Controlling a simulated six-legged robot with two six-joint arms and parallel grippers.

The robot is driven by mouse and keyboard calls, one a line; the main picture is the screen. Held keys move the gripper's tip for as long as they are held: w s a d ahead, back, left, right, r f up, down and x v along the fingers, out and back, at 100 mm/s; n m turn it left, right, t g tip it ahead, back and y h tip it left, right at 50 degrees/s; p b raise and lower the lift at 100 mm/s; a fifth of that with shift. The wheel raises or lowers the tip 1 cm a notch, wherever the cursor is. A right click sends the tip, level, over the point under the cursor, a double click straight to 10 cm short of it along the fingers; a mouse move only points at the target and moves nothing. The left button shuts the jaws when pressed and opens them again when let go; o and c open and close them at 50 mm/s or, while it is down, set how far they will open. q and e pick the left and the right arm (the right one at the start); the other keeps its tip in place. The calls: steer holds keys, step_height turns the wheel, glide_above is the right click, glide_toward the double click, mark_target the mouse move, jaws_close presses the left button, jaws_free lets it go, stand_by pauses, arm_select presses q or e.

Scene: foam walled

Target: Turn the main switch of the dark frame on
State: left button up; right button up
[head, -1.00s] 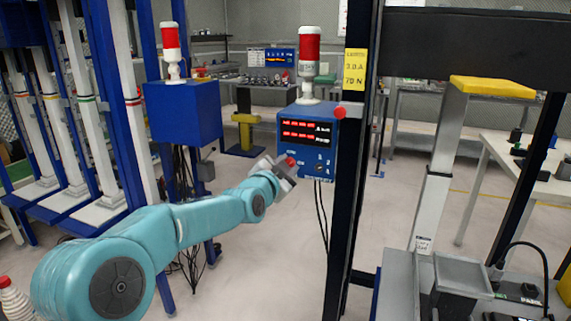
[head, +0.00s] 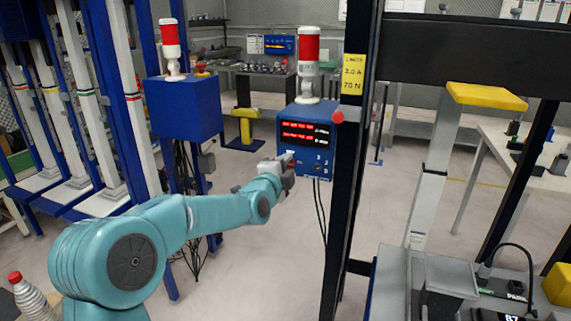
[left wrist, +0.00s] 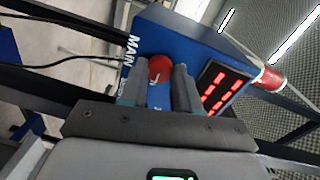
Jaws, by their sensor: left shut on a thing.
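A blue control box (head: 318,171) with red lit displays hangs on the dark frame (head: 353,190) in the head view. The red main switch knob (left wrist: 161,68) shows in the left wrist view, beside white lettering that reads "MAIN" on the box. My left gripper (head: 287,163) is at the lower left of the box front. In the left wrist view its fingers (left wrist: 160,90) stand on both sides of the red knob and are shut on it. The knob is mostly hidden in the head view. My right gripper is not in view.
A red and white lamp (head: 308,62) stands on the box. Another blue box (head: 184,112) stands to the left. Black cables (head: 320,215) hang below the control box. Open floor lies below the arm.

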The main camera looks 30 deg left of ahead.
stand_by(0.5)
arm_select(q)
steer(key=o, duration=1.1)
steer(key=shift+c, duration=0.2)
steer(key=shift+s, duration=0.1)
steer(key=v, duration=1.6)
steer(key=shift+b, duration=0.45)
steer(key=shift+d+r, duration=0.1)
